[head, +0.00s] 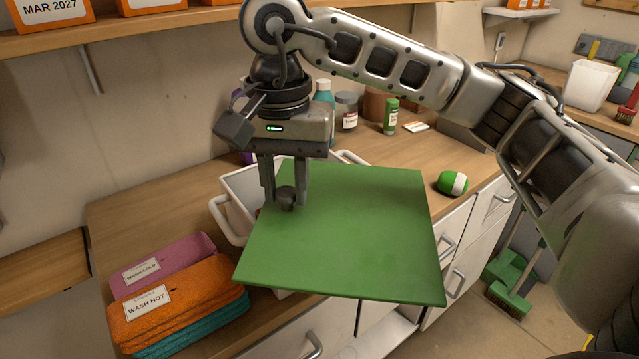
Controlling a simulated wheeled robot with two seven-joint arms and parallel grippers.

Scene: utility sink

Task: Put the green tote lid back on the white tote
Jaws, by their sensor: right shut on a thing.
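The green tote lid (360,235) is a flat green square panel with a dark knob (286,197) near its left side. My right gripper (286,192) points down and is shut on that knob. The white tote (237,190) stands on the wooden counter, with a white handle at its left and another behind the lid. The lid covers much of the tote in this view and extends to the right and front of it, past the counter's front edge. Whether the lid touches the tote's rim cannot be told. My left gripper is not in view.
Folded cloths (180,300) labelled "WASH HOT" lie left of the tote. A shelf (150,28) with orange boxes hangs above. White drawers (460,235) are below the counter.

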